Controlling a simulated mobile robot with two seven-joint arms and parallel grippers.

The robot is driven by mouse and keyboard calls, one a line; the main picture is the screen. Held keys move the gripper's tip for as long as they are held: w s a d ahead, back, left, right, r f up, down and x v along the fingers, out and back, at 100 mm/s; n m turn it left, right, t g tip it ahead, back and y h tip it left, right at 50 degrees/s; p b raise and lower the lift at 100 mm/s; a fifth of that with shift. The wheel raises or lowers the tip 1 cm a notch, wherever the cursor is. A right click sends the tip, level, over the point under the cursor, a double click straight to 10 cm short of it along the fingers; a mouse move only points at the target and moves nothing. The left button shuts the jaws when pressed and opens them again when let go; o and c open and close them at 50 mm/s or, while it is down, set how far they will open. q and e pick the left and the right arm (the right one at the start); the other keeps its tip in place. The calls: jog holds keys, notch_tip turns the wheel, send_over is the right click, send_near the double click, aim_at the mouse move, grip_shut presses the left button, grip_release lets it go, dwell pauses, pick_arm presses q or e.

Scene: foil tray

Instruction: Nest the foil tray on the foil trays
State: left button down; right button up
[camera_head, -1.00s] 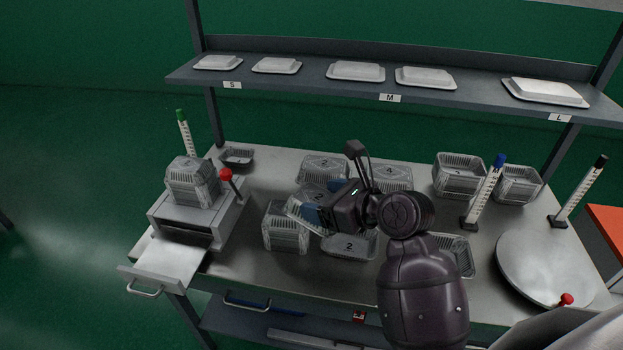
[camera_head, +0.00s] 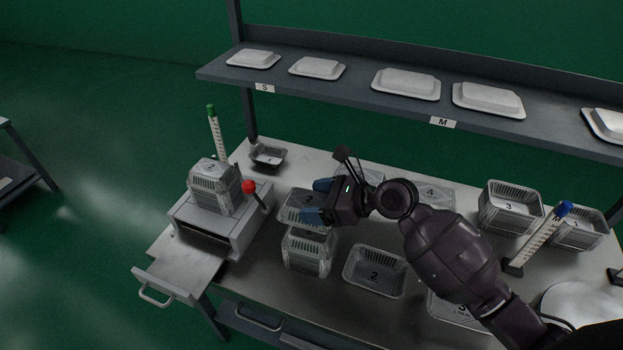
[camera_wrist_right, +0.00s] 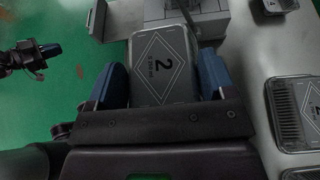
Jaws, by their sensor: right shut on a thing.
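My right gripper (camera_head: 316,200) is shut on a grey foil tray (camera_head: 296,210) marked 2. It holds this tray above a stack of foil trays (camera_head: 307,252) on the table. The held tray hides much of the stack's top, and I cannot tell whether the two touch. In the right wrist view, the held tray (camera_wrist_right: 163,60) lies between the blue fingers of the gripper (camera_wrist_right: 163,80). My left gripper (camera_wrist_right: 38,55) shows small at the left of the right wrist view, over the green floor; its opening is unclear.
Another tray marked 2 (camera_head: 374,272) stands to the right of the stack. A grey machine (camera_head: 222,226) with more trays (camera_head: 213,186) on top and a red-knobbed lever (camera_head: 249,187) stands at the left. Several more trays stand behind and right. A shelf (camera_head: 350,98) runs above the back.

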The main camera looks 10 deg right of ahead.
jog(key=shift+w+f, duration=0.2)
jog(key=shift+f, duration=0.05)
jog(key=shift+d+f, duration=0.1)
jog(key=shift+f, duration=1.1)
jog(key=shift+f+b, duration=0.8)
jog(key=shift+b, duration=0.1)
jog(key=shift+f+b, duration=0.75)
jog(key=shift+b, duration=0.1)
jog(key=shift+f, duration=1.2)
pick_arm(q)
jog(key=shift+w+d+f, duration=0.1)
jog(key=shift+w+f, duration=0.45)
jog(key=shift+f, duration=0.3)
pick_arm(e)
jog(key=shift+f, duration=0.25)
